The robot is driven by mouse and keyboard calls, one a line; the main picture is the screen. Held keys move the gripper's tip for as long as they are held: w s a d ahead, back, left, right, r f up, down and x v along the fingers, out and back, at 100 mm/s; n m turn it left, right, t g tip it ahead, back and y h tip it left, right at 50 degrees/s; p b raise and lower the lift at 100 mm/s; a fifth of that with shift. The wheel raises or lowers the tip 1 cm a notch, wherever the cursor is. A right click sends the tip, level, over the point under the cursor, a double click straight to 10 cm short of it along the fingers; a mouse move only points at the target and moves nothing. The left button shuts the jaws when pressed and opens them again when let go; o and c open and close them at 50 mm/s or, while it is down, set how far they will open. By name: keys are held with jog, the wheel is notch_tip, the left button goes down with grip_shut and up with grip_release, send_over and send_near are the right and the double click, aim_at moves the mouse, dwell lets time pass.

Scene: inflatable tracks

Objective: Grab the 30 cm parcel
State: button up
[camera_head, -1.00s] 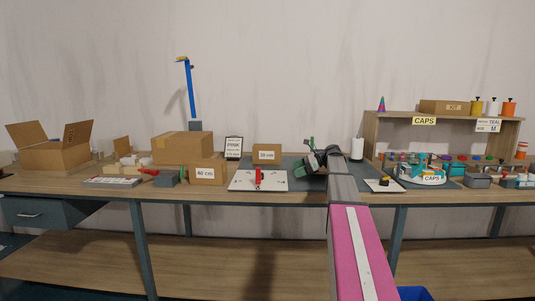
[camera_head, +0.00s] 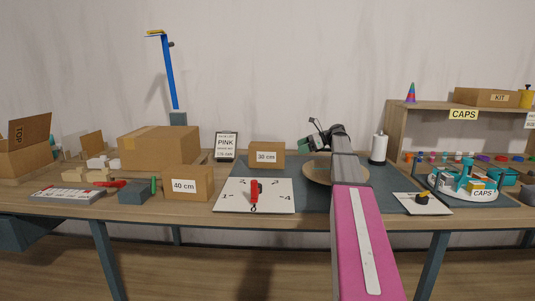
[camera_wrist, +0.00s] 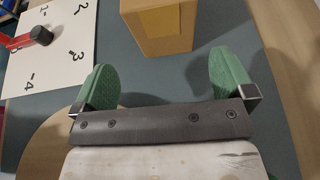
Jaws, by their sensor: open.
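The 30 cm parcel (camera_head: 265,150) is a small brown cardboard box with a white "30 cm" label, upright on the bench behind the numbered white board. In the wrist view a brown box, seemingly this parcel (camera_wrist: 160,30), stands just beyond my fingertips, near the middle. My gripper (camera_wrist: 165,75) has two green pads spread wide apart with nothing between them. In the head view my gripper (camera_head: 318,132) is to the right of the parcel, partly hidden behind my wrist.
A larger 40 cm parcel (camera_head: 200,183) stands front left, by a big brown box (camera_head: 150,150). The numbered board (camera_head: 230,202) carries a red pointer (camera_head: 254,190). A round wooden disc (camera_head: 318,172) lies under my arm.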

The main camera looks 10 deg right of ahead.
send_near(267, 155)
jog(key=w+f, duration=0.1)
jog(key=w+a+f, duration=0.1)
jog(key=w+f, duration=0.2)
jog(key=w, duration=0.1)
jog(key=shift+a+f, duration=0.35)
jog(key=c, duration=1)
jog(key=shift+r, duration=0.15)
jog(key=shift+c, duration=0.2)
